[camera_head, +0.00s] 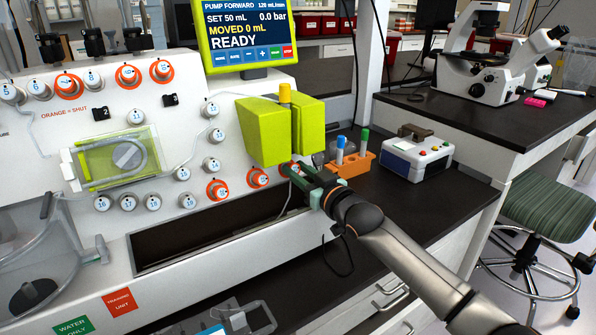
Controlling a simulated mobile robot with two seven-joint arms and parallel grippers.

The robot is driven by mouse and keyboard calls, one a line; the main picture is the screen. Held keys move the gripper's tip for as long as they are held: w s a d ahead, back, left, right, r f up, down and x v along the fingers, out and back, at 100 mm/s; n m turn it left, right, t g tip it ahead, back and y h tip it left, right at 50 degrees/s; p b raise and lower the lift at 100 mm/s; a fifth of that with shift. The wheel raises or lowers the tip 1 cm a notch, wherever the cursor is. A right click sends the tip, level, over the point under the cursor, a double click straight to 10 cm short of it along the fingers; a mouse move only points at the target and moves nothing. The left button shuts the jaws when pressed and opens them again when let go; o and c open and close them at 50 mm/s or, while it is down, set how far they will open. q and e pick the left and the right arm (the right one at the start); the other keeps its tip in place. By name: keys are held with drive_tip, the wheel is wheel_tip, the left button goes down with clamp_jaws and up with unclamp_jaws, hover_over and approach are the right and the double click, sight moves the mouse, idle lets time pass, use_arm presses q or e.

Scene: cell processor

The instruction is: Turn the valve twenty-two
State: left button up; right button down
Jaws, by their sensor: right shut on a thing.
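The cell processor's white panel (60,135) carries numbered round valves, some with orange rings. The valve at the right end of the lower row (287,169) shows an orange edge. It is mostly covered by my gripper, and its number is too small to read; its place in the row fits twenty-two. My right gripper (298,176) reaches in from the lower right and is shut on this valve. Two orange-ringed valves (217,189) (258,177) sit just left of it. My left gripper is not in view.
A yellow-green housing (265,130) overhangs the gripped valve. An orange rack (349,164) with capped tubes and a white box (417,155) with buttons stand to the right. The screen (246,30) reads READY. A dark open recess (205,228) lies below the valves.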

drive_tip(key=shift+w+d+r+n+g+y, duration=0.1)
drive_tip(key=shift+n+g+y, duration=0.25)
drive_tip(key=shift+n, duration=0.75)
drive_tip(key=n+g+p, duration=0.1)
drive_tip(key=n, duration=0.1)
drive_tip(key=shift+r+n+y+p, duration=0.1)
drive_tip(key=shift+n+y+p, duration=0.2)
drive_tip(key=shift+n+y, duration=0.1)
drive_tip(key=shift+n+g+y+p, duration=0.25)
drive_tip(key=shift+n+g+p, duration=0.3)
drive_tip(key=shift+n, duration=0.45)
drive_tip(key=shift+n+p, duration=0.35)
drive_tip(key=shift+n, duration=0.05)
drive_tip(key=shift+f+n, duration=0.2)
drive_tip(key=shift+n, duration=0.1)
drive_tip(key=c, duration=0.6)
unclamp_jaws()
